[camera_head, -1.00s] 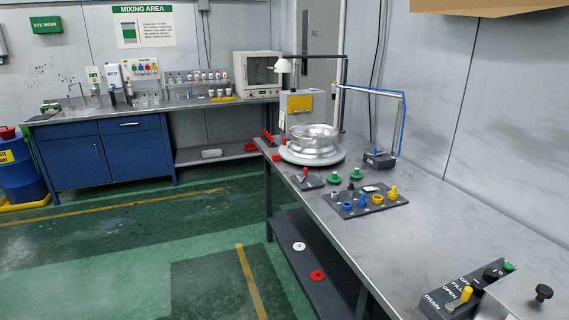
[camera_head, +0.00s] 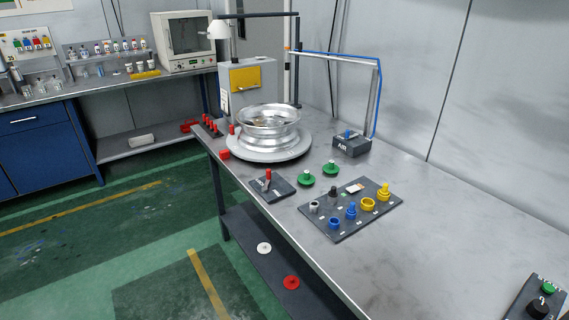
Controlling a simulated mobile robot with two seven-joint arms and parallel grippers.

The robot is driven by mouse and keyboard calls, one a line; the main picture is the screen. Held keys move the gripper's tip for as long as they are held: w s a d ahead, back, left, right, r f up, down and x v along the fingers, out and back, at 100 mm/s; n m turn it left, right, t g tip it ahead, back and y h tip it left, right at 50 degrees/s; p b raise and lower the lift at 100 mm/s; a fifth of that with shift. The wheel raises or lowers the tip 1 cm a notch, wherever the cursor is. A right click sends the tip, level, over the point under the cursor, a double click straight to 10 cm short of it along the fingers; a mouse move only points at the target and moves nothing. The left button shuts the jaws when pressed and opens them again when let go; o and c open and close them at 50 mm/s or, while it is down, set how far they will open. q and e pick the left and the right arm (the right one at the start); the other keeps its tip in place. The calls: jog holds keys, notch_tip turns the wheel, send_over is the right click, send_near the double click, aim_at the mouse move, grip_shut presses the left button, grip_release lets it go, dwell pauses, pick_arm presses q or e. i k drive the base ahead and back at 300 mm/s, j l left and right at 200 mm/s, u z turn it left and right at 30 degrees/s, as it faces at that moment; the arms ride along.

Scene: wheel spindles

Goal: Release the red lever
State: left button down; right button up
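The red lever (camera_head: 268,175) stands up from a small dark base plate (camera_head: 272,189) near the front edge of the workbench, in front of the wheel. The plate carries white lettering too small to read surely. A silver wheel (camera_head: 268,122) sits on a round pale turntable (camera_head: 240,153) behind the lever. Neither of my grippers shows in the head view.
The metal workbench (camera_head: 420,235) holds a dark board (camera_head: 340,234) with blue, yellow and grey parts, two green knobs (camera_head: 306,181), an AIR box (camera_head: 352,145) and red pegs (camera_head: 209,125). A control panel (camera_head: 540,300) is at the lower right. Green floor lies left of the bench.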

aim_at(264, 190)
jog(key=i+j+z, duration=0.75)
